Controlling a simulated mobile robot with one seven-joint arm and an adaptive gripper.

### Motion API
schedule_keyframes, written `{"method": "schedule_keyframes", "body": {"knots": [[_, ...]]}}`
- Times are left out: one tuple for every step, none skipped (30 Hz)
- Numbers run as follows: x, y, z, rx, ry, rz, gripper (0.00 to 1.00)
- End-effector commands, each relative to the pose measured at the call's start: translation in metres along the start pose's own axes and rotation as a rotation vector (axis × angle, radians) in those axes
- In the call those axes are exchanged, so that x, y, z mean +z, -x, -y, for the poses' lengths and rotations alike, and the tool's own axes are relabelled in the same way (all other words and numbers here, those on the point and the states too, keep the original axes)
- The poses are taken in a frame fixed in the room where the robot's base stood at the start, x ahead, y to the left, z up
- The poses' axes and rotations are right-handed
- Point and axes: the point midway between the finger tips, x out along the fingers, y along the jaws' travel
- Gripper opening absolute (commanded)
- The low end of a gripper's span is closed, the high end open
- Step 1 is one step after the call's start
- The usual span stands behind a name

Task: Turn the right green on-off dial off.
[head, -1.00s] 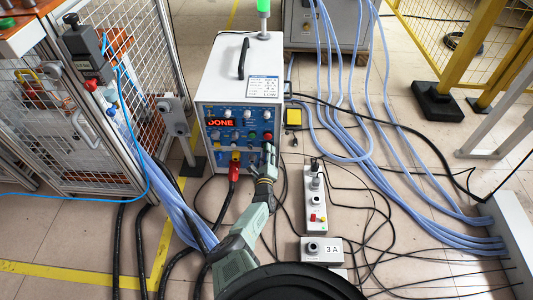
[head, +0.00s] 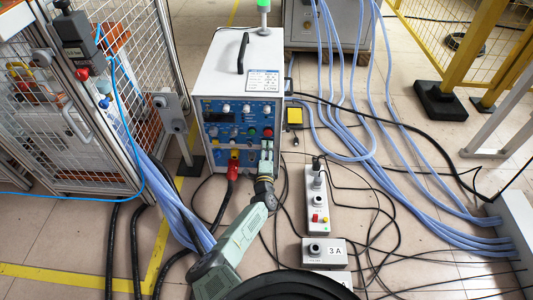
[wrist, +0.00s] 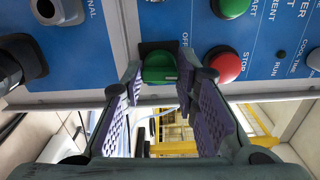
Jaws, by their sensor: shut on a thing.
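The heater's white cabinet (head: 240,70) has a blue control panel (head: 214,133) facing me. The green on-off dial (wrist: 158,66) shows in the wrist view in a dark recess near the panel's lower edge, beside the OFF lettering. My gripper (wrist: 160,74) has its purple-padded fingers on either side of the dial, shut on it. In the head view my gripper (head: 267,148) is at the panel's lower right and hides the dial. The panel's display (head: 220,118) is dark.
A red STOP button (wrist: 222,65) is close beside my right finger in the wrist view, with a green START button (wrist: 230,6) above. A red plug (head: 232,170) and cables hang below the panel. A grey button box (head: 316,200) stands on the floor to the right.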

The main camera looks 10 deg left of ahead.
Motion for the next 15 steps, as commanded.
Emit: {"method": "schedule_keyframes", "body": {"knots": [[-0.0006, 0.0004, -0.0027, 0.001, 0.019, -0.001, 0.00], [-0.0008, 0.0004, -0.0025, 0.001, 0.029, -0.001, 0.00], [-0.0009, 0.0003, -0.0021, 0.001, 0.040, -0.001, 0.00], [-0.0009, 0.0003, -0.0018, 0.001, 0.047, -0.001, 0.00], [-0.0008, 0.0003, -0.0016, 0.001, 0.053, -0.001, 0.00], [-0.0007, 0.0004, -0.0015, 0.001, 0.059, -0.001, 0.00], [-0.0006, 0.0004, -0.0013, 0.001, 0.063, -0.001, 0.00], [-0.0005, 0.0004, -0.0012, 0.001, 0.067, -0.001, 0.00], [-0.0005, 0.0004, -0.0011, 0.001, 0.070, -0.001, 0.00], [-0.0005, 0.0004, -0.0010, 0.001, 0.072, -0.001, 0.00], [-0.0005, 0.0004, -0.0008, 0.001, 0.073, -0.001, 0.00], [-0.0006, 0.0004, -0.0008, 0.001, 0.075, -0.001, 0.00], [-0.0006, 0.0004, -0.0007, 0.001, 0.075, -0.001, 0.00], [-0.0006, 0.0004, -0.0006, 0.001, 0.075, -0.001, 0.00], [-0.0006, 0.0004, -0.0006, 0.001, 0.075, -0.001, 0.00]]}}
